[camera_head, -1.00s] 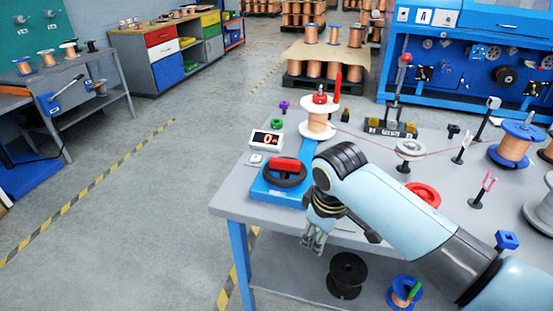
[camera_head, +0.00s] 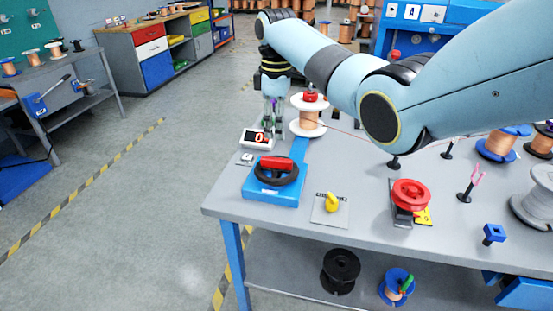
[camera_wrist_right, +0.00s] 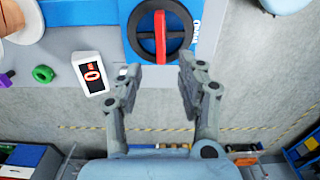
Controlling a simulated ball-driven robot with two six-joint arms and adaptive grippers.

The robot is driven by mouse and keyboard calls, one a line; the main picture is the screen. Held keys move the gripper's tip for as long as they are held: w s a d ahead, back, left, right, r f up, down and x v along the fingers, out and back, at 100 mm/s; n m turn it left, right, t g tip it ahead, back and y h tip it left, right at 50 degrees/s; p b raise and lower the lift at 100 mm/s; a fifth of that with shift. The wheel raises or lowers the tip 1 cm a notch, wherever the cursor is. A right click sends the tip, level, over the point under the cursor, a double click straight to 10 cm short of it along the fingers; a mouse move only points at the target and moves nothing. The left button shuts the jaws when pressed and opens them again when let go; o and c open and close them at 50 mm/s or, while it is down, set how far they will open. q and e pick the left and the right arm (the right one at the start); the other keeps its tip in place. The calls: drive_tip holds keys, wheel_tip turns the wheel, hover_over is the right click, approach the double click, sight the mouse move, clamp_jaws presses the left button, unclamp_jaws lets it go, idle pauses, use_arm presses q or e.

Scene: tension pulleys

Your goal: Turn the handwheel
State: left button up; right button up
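A black wheel (camera_head: 276,174) with a red bar across it sits on a blue base (camera_head: 272,194) at the table's left front corner. The wheel also shows at the top of the right wrist view (camera_wrist_right: 178,50), its red bar (camera_wrist_right: 160,38) lying upright in the picture. My right gripper (camera_head: 274,128) points down behind the wheel, near the white display. Its two fingers are apart and empty in the right wrist view (camera_wrist_right: 160,72), just below the wheel in the picture; I see no contact. A red wheel (camera_head: 410,193) stands farther right. My left gripper is out of view.
The white display (camera_head: 257,139) reads 0 beside the blue base. A copper spool (camera_head: 308,118) stands behind it. A yellow knob (camera_head: 332,203) on a plate is to the right. My right arm covers much of the table's back.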

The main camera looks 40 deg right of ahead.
sight(277, 159)
wheel_tip(277, 159, down, 10)
drive_tip(key=shift+f+b, duration=0.15)
drive_tip(key=shift+b, duration=0.85)
clamp_jaws()
